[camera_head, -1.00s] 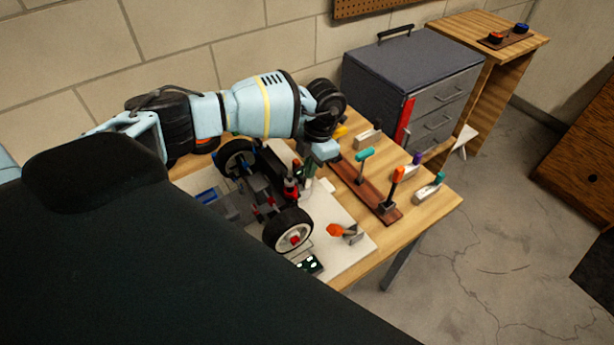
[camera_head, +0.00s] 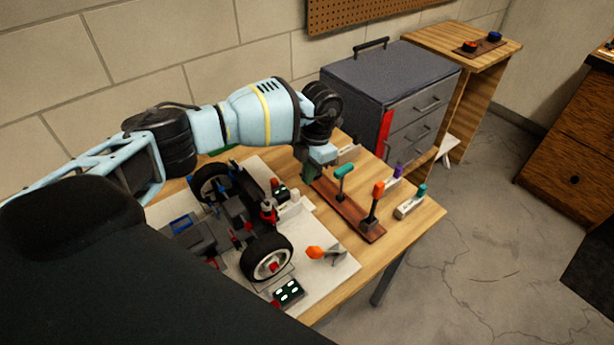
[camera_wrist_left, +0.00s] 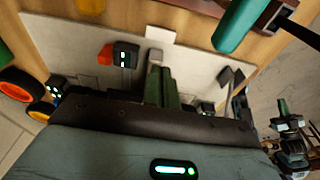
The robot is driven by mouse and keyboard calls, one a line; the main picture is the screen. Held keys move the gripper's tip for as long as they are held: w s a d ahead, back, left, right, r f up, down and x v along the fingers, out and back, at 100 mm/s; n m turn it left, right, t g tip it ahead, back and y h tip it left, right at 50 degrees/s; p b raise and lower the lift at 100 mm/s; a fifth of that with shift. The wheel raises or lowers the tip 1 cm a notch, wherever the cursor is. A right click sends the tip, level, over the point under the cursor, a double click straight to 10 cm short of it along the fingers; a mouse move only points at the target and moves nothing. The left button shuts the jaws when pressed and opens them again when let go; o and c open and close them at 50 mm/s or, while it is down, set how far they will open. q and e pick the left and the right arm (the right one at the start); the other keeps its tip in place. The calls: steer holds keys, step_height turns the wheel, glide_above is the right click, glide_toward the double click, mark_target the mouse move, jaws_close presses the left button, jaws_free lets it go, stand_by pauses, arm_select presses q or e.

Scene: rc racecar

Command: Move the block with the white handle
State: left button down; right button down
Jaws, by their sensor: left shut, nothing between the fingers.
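My left gripper (camera_head: 307,176) hangs above the worktable's far side, beside the brown tool rack (camera_head: 350,213) and behind the racecar. In the left wrist view its dark green fingers (camera_wrist_left: 163,88) are shut together and empty, over the white board (camera_wrist_left: 75,50). A small whitish block (camera_head: 291,208) with a pale upright part sits on the board beside the car; whether this is the white-handled block I cannot tell. It stands apart from my gripper, nearer the camera. My right gripper is not in view.
The racecar chassis (camera_head: 235,222) fills the board's middle. The rack holds a teal handle (camera_head: 344,170) and an orange handle (camera_head: 377,188). A grey drawer cabinet (camera_head: 385,85) stands behind the table.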

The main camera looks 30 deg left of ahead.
arm_select(q)
steer(key=shift+s, duration=0.1)
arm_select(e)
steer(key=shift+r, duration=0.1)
